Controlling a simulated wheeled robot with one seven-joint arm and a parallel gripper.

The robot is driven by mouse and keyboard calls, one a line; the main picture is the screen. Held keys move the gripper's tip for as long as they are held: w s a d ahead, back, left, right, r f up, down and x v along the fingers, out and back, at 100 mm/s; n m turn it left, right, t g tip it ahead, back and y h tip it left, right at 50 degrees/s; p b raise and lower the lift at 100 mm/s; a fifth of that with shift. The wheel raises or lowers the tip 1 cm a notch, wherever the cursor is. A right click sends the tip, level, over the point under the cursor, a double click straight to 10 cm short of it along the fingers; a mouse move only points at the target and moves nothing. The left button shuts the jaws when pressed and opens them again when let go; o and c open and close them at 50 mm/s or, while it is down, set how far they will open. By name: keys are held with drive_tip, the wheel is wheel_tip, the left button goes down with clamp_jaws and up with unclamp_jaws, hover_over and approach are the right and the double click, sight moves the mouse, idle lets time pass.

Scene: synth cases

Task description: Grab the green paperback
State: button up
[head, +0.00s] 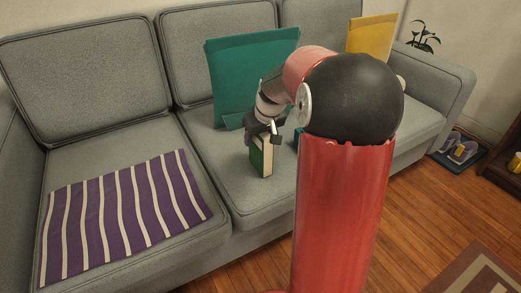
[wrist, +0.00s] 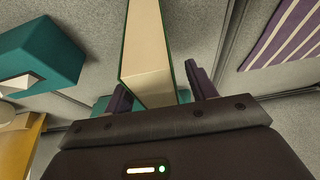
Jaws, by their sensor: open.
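The green paperback (head: 257,155) stands upright on the grey sofa's middle seat, its pale page edges showing. My gripper (head: 263,135) is just above it, at its top edge, pointing down. In the wrist view, the paperback (wrist: 148,50) runs between the two dark purple fingers of my gripper (wrist: 157,78), with one finger on each side. The fingers are open, with a visible gap on the right side of the book. Whether the left finger touches the cover I cannot tell.
A small blue object (head: 297,133) is partly hidden by my arm. A purple striped cloth (head: 120,215) covers the left seat.

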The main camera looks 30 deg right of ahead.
drive_tip(key=shift+f, duration=0.25)
drive_tip(key=shift+c, duration=0.5)
clamp_jaws()
drive_tip(key=shift+r, duration=0.1)
